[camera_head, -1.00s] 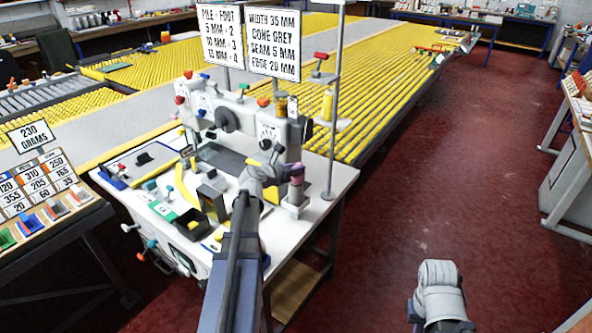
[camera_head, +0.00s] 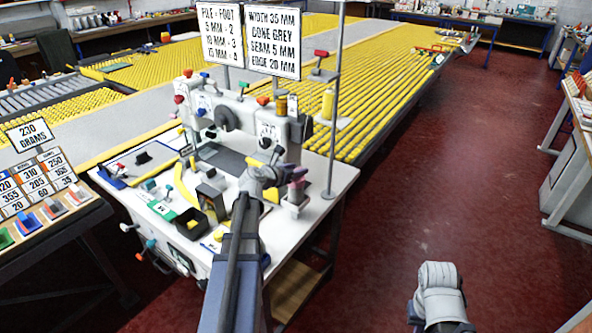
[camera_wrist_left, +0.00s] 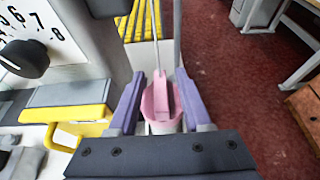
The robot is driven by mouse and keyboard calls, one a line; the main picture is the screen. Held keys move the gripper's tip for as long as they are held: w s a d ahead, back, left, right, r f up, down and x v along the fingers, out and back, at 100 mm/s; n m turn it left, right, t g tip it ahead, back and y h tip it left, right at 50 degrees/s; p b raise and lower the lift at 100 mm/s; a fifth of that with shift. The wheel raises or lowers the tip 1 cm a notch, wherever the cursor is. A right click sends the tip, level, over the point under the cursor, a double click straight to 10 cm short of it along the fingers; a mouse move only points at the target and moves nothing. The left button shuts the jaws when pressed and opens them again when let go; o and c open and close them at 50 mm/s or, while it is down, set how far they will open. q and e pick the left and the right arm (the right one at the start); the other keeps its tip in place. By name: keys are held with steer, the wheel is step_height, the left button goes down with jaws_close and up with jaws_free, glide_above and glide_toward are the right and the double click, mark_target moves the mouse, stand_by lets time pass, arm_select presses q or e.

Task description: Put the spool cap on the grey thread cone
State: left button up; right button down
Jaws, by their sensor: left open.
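A pink cup-shaped piece with an upright tab, which looks like the spool cap (camera_wrist_left: 160,97), stands between the fingers of my left gripper (camera_wrist_left: 158,105) in the left wrist view. The fingers are apart, with a gap on each side of it. A pale surface (camera_wrist_left: 163,127) shows just below its near rim; I cannot tell if this is the grey thread cone. In the head view the pink piece (camera_head: 297,190) is above a pale block (camera_head: 294,208) at the table's right corner, and the left gripper (camera_head: 284,166) is over it.
The white sewing machine (camera_head: 235,115) stands left of and behind the gripper. A metal pole (camera_head: 334,130) rises close by on the right. A black open box (camera_head: 188,224) and small parts lie on the white table (camera_head: 318,180). Red floor is clear to the right.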

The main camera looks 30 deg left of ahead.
arm_select(q)
steer(key=shift+r, duration=0.25)
steer(key=shift+s+r+p, duration=0.6)
steer(key=shift+r+p, duration=0.2)
steer(key=shift+p, duration=0.2)
steer(key=p+v, duration=0.3)
steer(key=v, duration=0.7)
steer(key=shift+s+p, duration=0.35)
steer(key=shift+p, duration=0.05)
steer(key=shift+a+f, duration=0.1)
